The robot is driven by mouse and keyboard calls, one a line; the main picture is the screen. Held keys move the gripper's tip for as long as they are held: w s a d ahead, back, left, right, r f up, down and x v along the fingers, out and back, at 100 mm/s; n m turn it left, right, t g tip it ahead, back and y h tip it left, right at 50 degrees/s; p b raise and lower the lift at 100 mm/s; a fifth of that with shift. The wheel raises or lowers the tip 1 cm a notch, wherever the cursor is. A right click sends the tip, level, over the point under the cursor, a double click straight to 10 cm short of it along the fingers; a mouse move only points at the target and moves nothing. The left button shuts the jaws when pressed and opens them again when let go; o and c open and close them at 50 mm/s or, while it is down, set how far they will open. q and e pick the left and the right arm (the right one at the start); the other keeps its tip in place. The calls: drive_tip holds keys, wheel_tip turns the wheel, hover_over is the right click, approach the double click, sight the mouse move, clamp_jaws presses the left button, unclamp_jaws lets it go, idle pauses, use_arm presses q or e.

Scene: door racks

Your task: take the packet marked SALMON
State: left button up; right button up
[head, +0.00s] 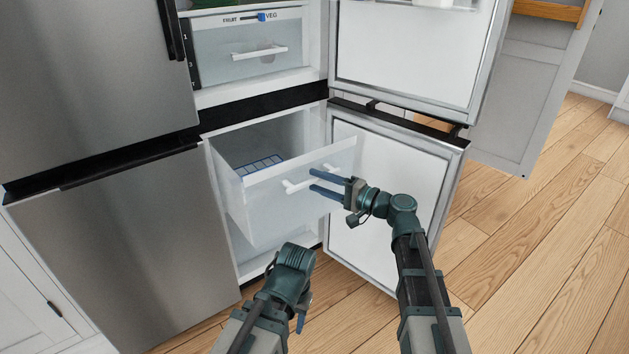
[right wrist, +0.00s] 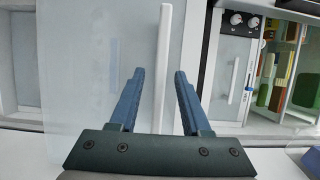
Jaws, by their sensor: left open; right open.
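No packet marked SALMON can be read in either view. A translucent white drawer (head: 262,206) is pulled out of the lower right fridge compartment. Its white bar handle (head: 291,187) is on the front. My right gripper (head: 314,181) is open at this handle. In the right wrist view the handle (right wrist: 164,50) stands between the two blue fingers, with gaps on both sides. A blue-and-white gridded thing (head: 258,165) lies inside the drawer; the front wall hides the rest of the interior. My left gripper (head: 300,322) is low, pointing down, open and apart from the drawer.
The lower fridge door (head: 385,165) stands open right of the drawer, and the upper door (head: 415,50) is open above. A FRUIT/VEG drawer (head: 245,52) is shut above. Closed steel doors (head: 110,240) are at left. Wood floor (head: 530,240) is clear at right.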

drive_tip(key=shift+x, duration=0.8)
clamp_jaws()
drive_tip(key=shift+s, duration=0.1)
idle(0.9)
